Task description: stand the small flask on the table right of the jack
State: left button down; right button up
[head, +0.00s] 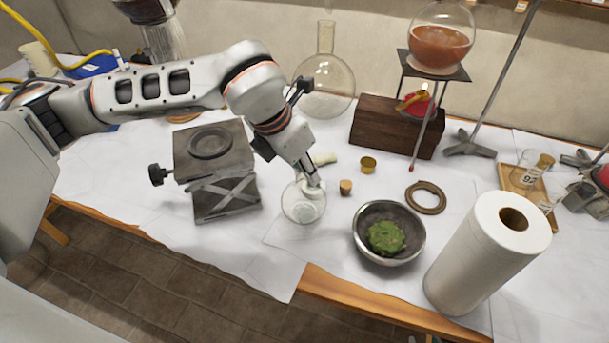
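The small flask (302,208) is clear glass with a round body. It is over the white table covering, right of the jack, and looks roughly upright. The jack (228,198) is a dark grey metal lab jack with a knob on its left side and a dark ring on top.
A cork (346,187) and a brass cup (368,165) are close right of the flask. A metal bowl (364,243) holding something green, a brown ring (426,198) and a paper roll (480,260) stand farther right. A large flask (323,85) and wooden block (380,125) are behind.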

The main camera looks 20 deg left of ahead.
pick_arm(q)
notch_tip(320, 180, down, 2)
jog(key=shift+f, duration=0.25)
jog(key=c, duration=1.7)
grip_release()
jog(key=shift+r, duration=0.1)
